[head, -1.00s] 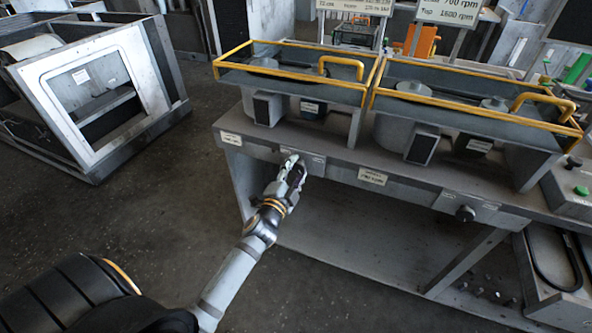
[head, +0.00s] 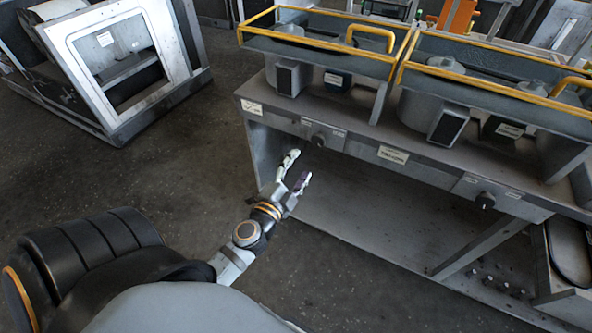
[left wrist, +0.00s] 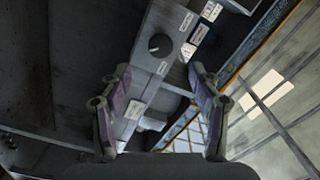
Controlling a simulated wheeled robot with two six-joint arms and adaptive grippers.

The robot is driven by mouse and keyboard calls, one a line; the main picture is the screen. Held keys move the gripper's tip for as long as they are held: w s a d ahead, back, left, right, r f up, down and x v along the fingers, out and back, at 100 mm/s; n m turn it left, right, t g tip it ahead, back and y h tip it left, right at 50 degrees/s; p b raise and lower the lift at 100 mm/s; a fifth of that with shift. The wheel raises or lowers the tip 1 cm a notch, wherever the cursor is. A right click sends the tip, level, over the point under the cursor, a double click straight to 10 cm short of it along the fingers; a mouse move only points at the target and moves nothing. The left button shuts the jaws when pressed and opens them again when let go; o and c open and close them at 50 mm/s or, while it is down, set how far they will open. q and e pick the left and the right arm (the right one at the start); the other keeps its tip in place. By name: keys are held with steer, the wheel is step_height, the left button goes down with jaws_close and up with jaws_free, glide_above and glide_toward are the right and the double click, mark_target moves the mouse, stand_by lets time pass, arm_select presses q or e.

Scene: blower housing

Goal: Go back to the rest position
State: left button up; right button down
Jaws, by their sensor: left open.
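My left gripper (head: 296,172) is open and empty in the head view. It is in front of the workbench, below the front panel's left knob (head: 318,140), and apart from it. In the left wrist view its two fingers stand spread on either side (left wrist: 158,100), with nothing between them. That knob also shows in the left wrist view (left wrist: 160,45), beyond the fingertips. My right gripper is not in view.
The workbench (head: 360,147) carries two yellow-railed units (head: 325,45), (head: 500,80). A second black knob (head: 485,201) is farther right on its front. A white-framed metal housing (head: 120,60) stands at the upper left. The floor between is clear.

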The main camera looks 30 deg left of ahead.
arm_select(q)
steer(key=shift+s, duration=0.65)
steer(key=s+a+f+n+g+p, duration=0.1)
steer(key=s+f+n+g+p, duration=0.2)
steer(key=f, duration=0.8)
steer(key=s+a+f+n+g+p, duration=0.1)
steer(key=s+a+f+g+p, duration=0.2)
steer(key=f, duration=0.7)
steer(key=s+f+n+g+p, duration=0.15)
steer(key=s+f+g, duration=0.3)
steer(key=f, duration=0.65)
steer(key=s+f+n+g+p, duration=0.1)
steer(key=s+f, duration=0.3)
steer(key=s, duration=0.4)
steer(key=s+d+f+n+g+p, duration=0.1)
steer(key=s+f+n+g, duration=0.2)
steer(key=s, duration=0.4)
steer(key=s+f+n+g+p, duration=0.1)
steer(key=s+f, duration=0.3)
steer(key=s, duration=0.4)
steer(key=shift+s+d+f+n+g+h, duration=0.2)
steer(key=shift+s+f+n+g+h, duration=0.1)
steer(key=shift+f+n+g+h, duration=0.25)
steer(key=shift+r, duration=0.15)
